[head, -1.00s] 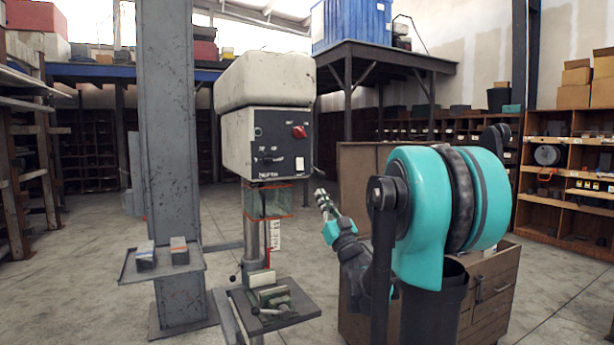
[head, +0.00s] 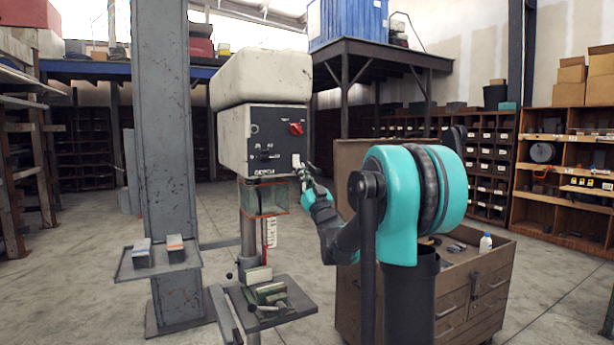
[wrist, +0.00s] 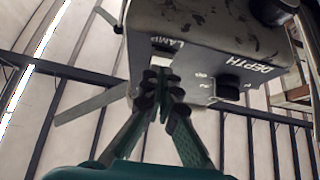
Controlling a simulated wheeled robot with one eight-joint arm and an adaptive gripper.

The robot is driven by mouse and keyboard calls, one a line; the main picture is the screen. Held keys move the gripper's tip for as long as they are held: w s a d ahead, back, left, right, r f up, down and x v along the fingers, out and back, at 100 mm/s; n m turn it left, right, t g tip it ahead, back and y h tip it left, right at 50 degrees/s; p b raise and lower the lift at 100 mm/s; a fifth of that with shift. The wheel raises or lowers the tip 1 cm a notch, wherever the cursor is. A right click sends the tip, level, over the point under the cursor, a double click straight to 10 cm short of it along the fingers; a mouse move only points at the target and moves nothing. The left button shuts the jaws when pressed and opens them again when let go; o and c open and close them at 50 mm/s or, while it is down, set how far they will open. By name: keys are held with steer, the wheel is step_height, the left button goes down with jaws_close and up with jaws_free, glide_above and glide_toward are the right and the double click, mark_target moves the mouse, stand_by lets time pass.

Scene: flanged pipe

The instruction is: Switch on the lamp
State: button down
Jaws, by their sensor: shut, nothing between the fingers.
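The drill press head (head: 234,137) has a dark front panel with a white lamp switch plate (head: 296,160) at its lower right corner. My gripper (head: 301,171) is at that corner, just in front of or against the plate; the head view does not show whether they touch. In the wrist view my gripper (wrist: 160,88) is shut and empty, its fingertips close together beside the LAMP label (wrist: 166,43) on the panel. The fingertips hide the switch there, so its position cannot be told.
A red knob (head: 296,129) sits above the switch plate. A black knob (wrist: 228,87) and the DEPTH label show beside the fingers. A clear guard (head: 265,199) hangs below the head. A small tray (head: 190,262) is at left; a wooden drawer cabinet (head: 480,280) stands at right.

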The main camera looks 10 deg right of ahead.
steer(key=shift+w+a+f, duration=0.1)
steer(key=shift+w, duration=0.25)
steer(key=shift+w+a+f, duration=0.15)
steer(key=shift+w, duration=0.3)
